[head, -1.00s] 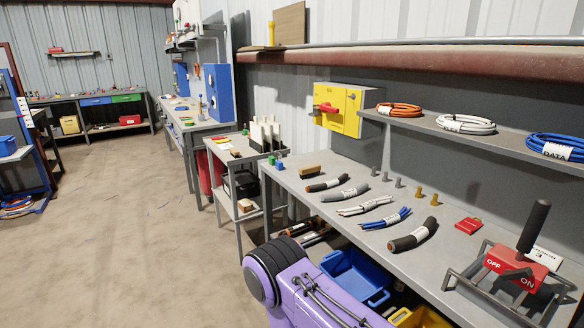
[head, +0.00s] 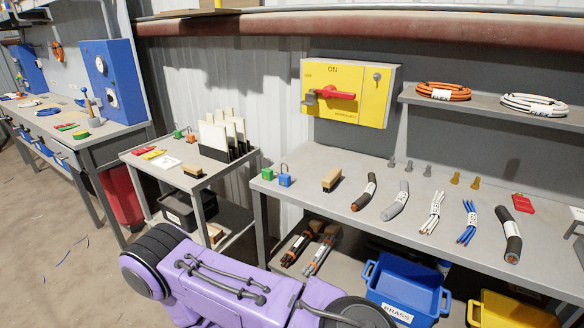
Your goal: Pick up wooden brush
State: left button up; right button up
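A wooden brush (head: 333,178) with a tan block and dark bristles lies on the grey workbench (head: 305,205), near its left end. It is left of the row of cable pieces. A similar small brown and dark brush-like item (head: 193,170) lies on the grey cart to the left. A purple arm of mine crosses the bottom of the head view, in front of the bench and well short of the brush. Neither of my grippers shows in the head view.
Green and blue padlocks (head: 285,177) stand at the bench's left corner. Cable pieces (head: 396,202) lie right of the brush. A yellow switch box (head: 345,92) hangs behind. A blue bin (head: 408,287) and yellow bin (head: 515,312) sit below. Floor at left is open.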

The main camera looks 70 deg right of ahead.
aim_at(330, 181)
jog(key=i, duration=0.55)
jog(key=z, duration=3.05)
